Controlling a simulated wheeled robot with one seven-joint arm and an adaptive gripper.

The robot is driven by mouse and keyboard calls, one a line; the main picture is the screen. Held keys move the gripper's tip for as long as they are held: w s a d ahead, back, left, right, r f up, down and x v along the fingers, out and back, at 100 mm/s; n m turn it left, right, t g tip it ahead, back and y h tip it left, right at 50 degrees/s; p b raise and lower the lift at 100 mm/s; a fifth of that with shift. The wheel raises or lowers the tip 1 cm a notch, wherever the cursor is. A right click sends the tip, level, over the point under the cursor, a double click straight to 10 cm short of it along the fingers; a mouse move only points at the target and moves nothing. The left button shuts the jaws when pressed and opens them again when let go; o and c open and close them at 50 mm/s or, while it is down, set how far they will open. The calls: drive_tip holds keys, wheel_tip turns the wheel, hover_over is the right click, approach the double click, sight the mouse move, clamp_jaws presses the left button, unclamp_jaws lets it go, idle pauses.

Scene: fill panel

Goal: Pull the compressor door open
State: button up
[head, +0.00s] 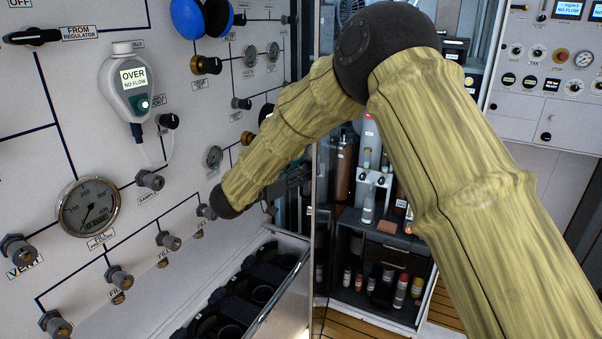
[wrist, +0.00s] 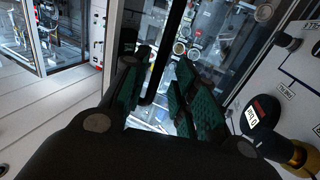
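The compressor door appears to be the tall glass pane (wrist: 205,55) ahead of my gripper in the wrist view, with reflections in it. A dark upright bar (wrist: 163,55), which looks like its handle, runs down between my fingers. My gripper (wrist: 165,95) is open, with green pads on either side of the bar's lower end. I cannot tell whether either pad touches it. In the head view a narrow glass and metal edge (head: 321,130) shows behind my arm, and the gripper is mostly hidden by the arm.
The fill panel (head: 100,190) with gauges and knobs stands close on the left. An open bin (head: 290,290) juts out below it. Shelves with bottles (head: 375,270) are behind my arm. A gauge (wrist: 263,112) sits close to the gripper's right. Floor (wrist: 55,115) is clear at left.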

drive_tip(key=shift+s+a+r, duration=0.1)
drive_tip(key=shift+s+a, duration=0.05)
drive_tip(key=shift+a, duration=0.15)
drive_tip(key=v, duration=1.1)
drive_tip(key=shift+s+a, duration=0.25)
drive_tip(key=shift+s, duration=0.05)
